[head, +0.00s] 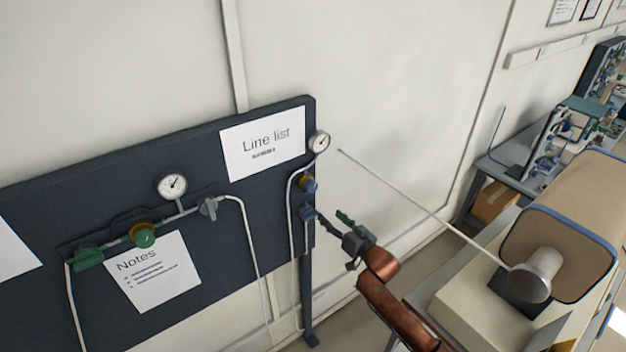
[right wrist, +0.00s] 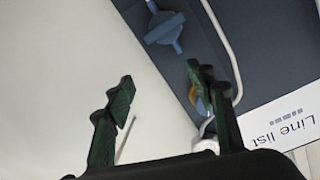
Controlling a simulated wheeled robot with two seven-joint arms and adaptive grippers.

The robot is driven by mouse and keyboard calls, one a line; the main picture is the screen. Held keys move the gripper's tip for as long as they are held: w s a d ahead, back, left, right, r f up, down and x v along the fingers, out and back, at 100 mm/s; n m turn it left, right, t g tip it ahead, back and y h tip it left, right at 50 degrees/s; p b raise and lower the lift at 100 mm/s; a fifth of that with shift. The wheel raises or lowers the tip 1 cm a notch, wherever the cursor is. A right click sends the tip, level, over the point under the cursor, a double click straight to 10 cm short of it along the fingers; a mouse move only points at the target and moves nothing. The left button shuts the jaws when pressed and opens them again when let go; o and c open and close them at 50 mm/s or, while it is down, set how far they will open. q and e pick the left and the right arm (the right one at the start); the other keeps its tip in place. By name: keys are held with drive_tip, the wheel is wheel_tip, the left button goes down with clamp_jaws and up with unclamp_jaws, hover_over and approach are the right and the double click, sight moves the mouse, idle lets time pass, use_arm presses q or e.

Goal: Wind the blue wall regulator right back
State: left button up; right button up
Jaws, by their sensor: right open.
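The blue regulator (head: 310,184), a blue knob on a brass-coloured body, sits near the right end of the dark wall panel, below a round gauge (head: 320,142). In the right wrist view the regulator (right wrist: 200,103) is mostly hidden behind one finger; a little brass and blue shows. My right gripper (head: 332,217) is open and empty, in front of the panel's right edge, lower and to the right of the regulator. Its spread green fingers (right wrist: 160,76) show in the right wrist view, with nothing between them. My left gripper is not in view.
A blue valve (head: 307,212) sits just below the regulator, close to my right gripper; its handle (right wrist: 166,28) shows clearly in the right wrist view. Thin pipes run beside both. Another gauge (head: 172,186) and a green-knobbed regulator (head: 145,238) are further left. Bare wall lies right.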

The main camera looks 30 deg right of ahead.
drive_tip(key=t+y+p, duration=0.1)
approach(313, 188)
drive_tip(key=w, duration=0.5)
drive_tip(key=w+p, duration=0.1)
drive_tip(key=w, duration=0.1)
drive_tip(key=w+p, duration=0.1)
drive_tip(key=w, duration=0.1)
drive_tip(key=shift+w+a+f, duration=0.1)
drive_tip(key=shift+w+a, duration=0.1)
drive_tip(key=shift+a, duration=0.1)
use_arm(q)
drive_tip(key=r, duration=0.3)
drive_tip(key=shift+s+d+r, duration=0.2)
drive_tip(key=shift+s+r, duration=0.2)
use_arm(e)
drive_tip(key=shift+w, duration=0.4)
drive_tip(key=c, duration=0.5)
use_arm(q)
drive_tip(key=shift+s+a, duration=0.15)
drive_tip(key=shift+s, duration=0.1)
use_arm(e)
drive_tip(key=c, duration=0.7)
